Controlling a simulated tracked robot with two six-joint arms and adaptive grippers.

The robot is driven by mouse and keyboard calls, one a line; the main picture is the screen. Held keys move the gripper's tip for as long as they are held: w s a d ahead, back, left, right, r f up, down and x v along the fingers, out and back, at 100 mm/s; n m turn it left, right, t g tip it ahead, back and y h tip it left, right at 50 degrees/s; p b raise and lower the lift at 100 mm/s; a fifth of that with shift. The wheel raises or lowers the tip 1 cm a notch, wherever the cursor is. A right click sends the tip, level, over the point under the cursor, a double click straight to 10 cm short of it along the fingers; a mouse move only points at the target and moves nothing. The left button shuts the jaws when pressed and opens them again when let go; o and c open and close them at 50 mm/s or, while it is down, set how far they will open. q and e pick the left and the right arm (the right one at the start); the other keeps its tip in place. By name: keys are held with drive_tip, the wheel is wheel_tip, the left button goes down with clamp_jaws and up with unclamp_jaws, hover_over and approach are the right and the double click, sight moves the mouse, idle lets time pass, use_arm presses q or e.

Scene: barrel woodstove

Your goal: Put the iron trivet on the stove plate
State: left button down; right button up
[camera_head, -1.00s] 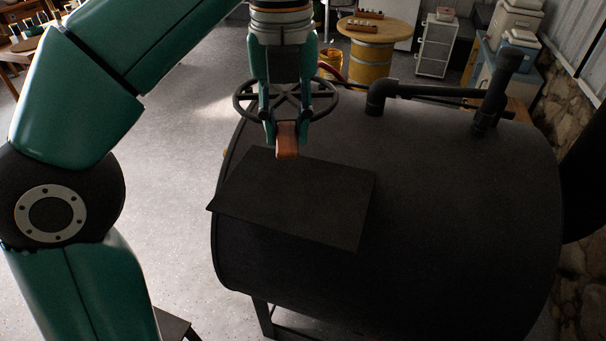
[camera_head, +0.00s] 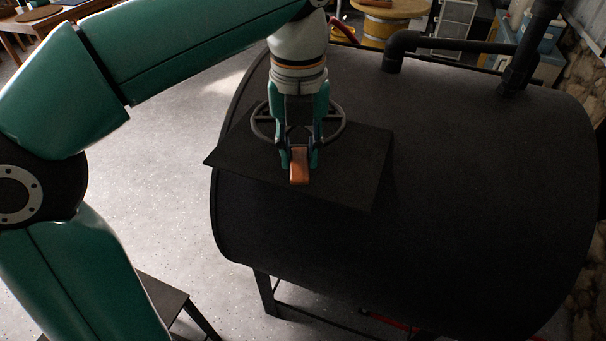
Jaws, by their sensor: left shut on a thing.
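The iron trivet (camera_head: 337,133) is a dark round ring with spokes and a reddish-brown wooden handle (camera_head: 299,167) pointing toward me. My left gripper (camera_head: 299,160) comes down from above and is shut on the trivet's handle. The trivet appears over the back left part of the stove plate (camera_head: 350,180), a flat black sheet on top of the barrel stove. Whether the trivet touches the plate or hangs just above it I cannot tell. The gripper hides the trivet's middle. My right gripper is not in view.
The black barrel stove (camera_head: 480,190) fills the right side, with a dark pipe (camera_head: 455,45) rising at its back. A dark low stand (camera_head: 160,300) is at the lower left. A wooden barrel table (camera_head: 385,22) is at the back. Grey floor is clear left of the stove.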

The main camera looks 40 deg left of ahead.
use_arm(q)
drive_tip(key=shift+f+b, duration=0.4)
drive_tip(key=shift+f, duration=1.55)
drive_tip(key=c, duration=0.9)
unclamp_jaws()
wheel_tip(320, 180, up, 11)
drive_tip(key=p, duration=0.3)
drive_tip(key=shift+r, duration=0.55)
